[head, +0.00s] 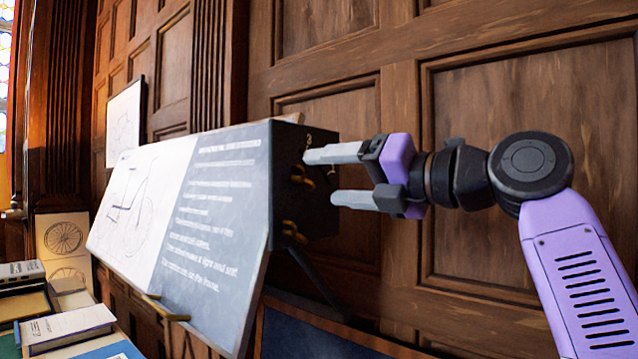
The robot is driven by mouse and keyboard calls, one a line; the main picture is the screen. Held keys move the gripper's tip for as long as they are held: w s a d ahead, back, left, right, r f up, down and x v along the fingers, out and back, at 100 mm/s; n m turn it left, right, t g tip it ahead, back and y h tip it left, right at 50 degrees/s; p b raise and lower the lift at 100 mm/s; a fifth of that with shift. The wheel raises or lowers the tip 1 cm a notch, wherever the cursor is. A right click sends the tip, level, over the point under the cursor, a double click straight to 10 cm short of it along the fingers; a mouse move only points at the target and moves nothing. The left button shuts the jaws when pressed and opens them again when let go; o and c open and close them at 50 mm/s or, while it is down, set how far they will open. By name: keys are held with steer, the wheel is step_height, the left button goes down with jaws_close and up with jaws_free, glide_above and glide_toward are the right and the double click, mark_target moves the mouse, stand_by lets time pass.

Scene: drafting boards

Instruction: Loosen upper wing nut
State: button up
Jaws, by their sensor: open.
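A tilted drafting board (232,240) stands at centre left, with a bicycle drawing and white writing on its face. On the dark right side of its frame, an upper brass wing nut (302,177) and a lower brass wing nut (292,231) show. My gripper (318,176) comes from the right with its two grey fingers apart. The upper finger's tip is near the frame's side above the upper wing nut, and the lower finger is below it. The wing nut appears between or just beyond the fingertips; I cannot tell whether they touch it.
Books (68,328) lie at the lower left beside a sheet with wheel drawings (62,238). A brass ledge piece (166,308) sticks out at the board's lower edge. A panelled wood wall (500,90) stands close behind my arm.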

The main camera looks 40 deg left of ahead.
steer(key=shift+s+d, duration=0.2)
steer(key=shift+d, duration=1.75)
